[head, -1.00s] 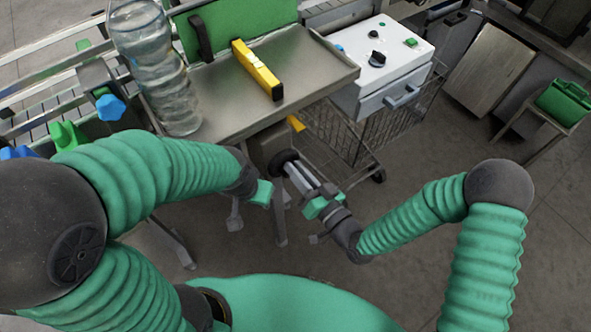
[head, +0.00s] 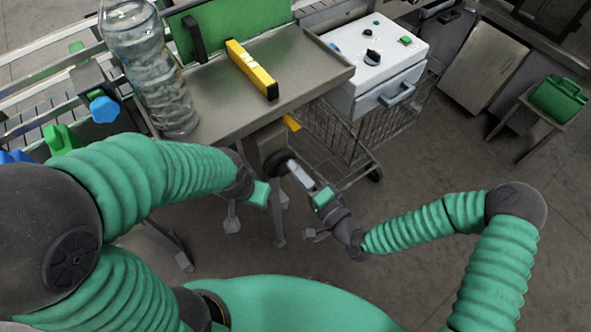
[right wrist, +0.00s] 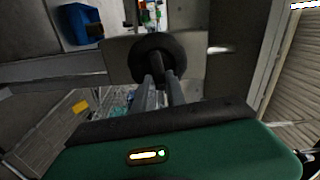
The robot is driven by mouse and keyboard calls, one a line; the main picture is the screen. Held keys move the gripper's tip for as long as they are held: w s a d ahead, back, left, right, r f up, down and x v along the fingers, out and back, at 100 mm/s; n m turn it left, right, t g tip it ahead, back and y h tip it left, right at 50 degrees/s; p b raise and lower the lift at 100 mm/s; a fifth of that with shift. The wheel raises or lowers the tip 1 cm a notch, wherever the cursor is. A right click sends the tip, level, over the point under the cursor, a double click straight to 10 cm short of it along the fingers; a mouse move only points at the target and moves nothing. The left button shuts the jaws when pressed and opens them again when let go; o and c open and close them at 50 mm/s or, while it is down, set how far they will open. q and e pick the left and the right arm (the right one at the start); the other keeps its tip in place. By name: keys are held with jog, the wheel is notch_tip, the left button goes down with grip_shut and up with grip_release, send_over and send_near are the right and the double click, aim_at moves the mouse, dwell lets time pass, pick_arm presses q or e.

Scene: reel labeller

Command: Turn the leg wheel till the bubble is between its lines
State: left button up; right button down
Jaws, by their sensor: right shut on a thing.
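The leg wheel (head: 277,163) is a dark round wheel below the front edge of the steel table (head: 215,103). In the right wrist view the wheel (right wrist: 160,60) is straight ahead, between and beyond the finger ends. My right gripper (head: 291,169) is shut on the wheel, its grey fingers reaching in from the lower right. A yellow spirit level (head: 251,69) lies on the table; its bubble is too small to read. My left gripper (head: 262,192) hangs left of and below the wheel, apart from it; its jaw opening is not clear.
A clear bottle (head: 150,75) stands at the table's left. A white control box (head: 370,60) is right of the table, above a wire basket (head: 340,140). A green case (head: 558,98) sits on a stool at far right. The floor on the right is clear.

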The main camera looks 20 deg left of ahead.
jog(key=shift+w+d+f+m, duration=0.1)
jog(key=shift+w+f+m, duration=0.1)
jog(key=shift+m, duration=0.5)
jog(key=c, duration=1.4)
grip_release()
jog(key=shift+f, duration=0.1)
jog(key=shift+o, duration=0.2)
jog(key=shift+s, duration=0.1)
jog(key=p+v, duration=0.2)
jog(key=v, duration=1.5)
